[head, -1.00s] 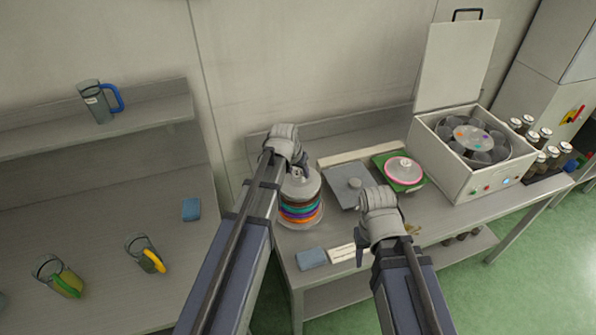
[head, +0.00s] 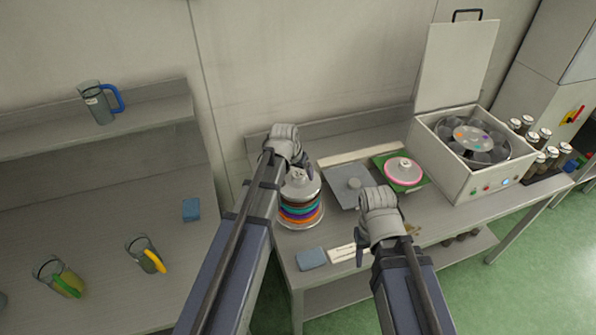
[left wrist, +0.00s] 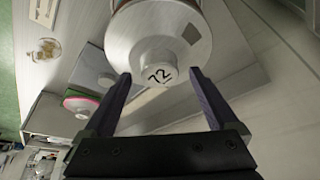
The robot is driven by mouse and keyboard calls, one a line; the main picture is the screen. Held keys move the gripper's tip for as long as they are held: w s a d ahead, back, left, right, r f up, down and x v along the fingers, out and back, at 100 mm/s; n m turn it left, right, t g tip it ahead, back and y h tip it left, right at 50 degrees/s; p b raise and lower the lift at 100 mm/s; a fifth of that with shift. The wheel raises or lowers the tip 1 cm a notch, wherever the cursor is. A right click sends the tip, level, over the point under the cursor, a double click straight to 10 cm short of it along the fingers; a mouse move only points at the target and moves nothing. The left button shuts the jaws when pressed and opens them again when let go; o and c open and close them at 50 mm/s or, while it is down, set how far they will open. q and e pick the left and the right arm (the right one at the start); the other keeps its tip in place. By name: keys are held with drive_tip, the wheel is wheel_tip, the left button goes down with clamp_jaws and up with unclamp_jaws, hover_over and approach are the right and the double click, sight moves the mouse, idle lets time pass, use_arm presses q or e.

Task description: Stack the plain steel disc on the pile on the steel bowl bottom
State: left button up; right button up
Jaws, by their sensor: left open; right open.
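The pile (head: 300,212) of several coloured discs stands on the table, with the steel bowl bottom (head: 301,224) flaring out under it. A plain steel disc (head: 302,188) with a raised knob lies on top of the pile. In the left wrist view its knob is marked "72" (left wrist: 160,74). My left gripper (head: 298,166) is open just above the knob. In the left wrist view its two fingers stand apart on either side of the knob, with gaps visible. My right gripper (head: 375,245) is open and empty over the table's front, right of the pile.
A grey plate (head: 340,192) with a knob lies right of the pile, and a pink-rimmed disc (head: 404,170) on a green mat beyond it. An open-lidded machine (head: 470,165) stands further right. A blue block (head: 311,258) and paper labels lie near the front edge.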

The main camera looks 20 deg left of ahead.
sight(295, 187)
use_arm(q)
drive_tip(key=p+v, duration=0.6)
drive_tip(key=v, duration=0.1)
drive_tip(key=shift+r+p, duration=0.25)
drive_tip(key=shift+p, duration=0.05)
drive_tip(key=shift+s, duration=0.1)
drive_tip(key=s+d+f+g+b, duration=0.1)
drive_tip(key=s+d+f+b, duration=0.2)
drive_tip(key=s, duration=0.4)
drive_tip(key=s+d+f+m+g+y+b, duration=0.1)
drive_tip(key=s+d+f+g+b, duration=0.1)
drive_tip(key=s+d, duration=0.4)
drive_tip(key=s+d+f+m+g+y+b, duration=0.1)
drive_tip(key=s+d+f+b, duration=0.3)
drive_tip(key=s+f, duration=0.2)
drive_tip(key=shift+s+d+g, duration=0.35)
drive_tip(key=shift+s+g, duration=0.05)
drive_tip(key=shift+s, duration=0.65)
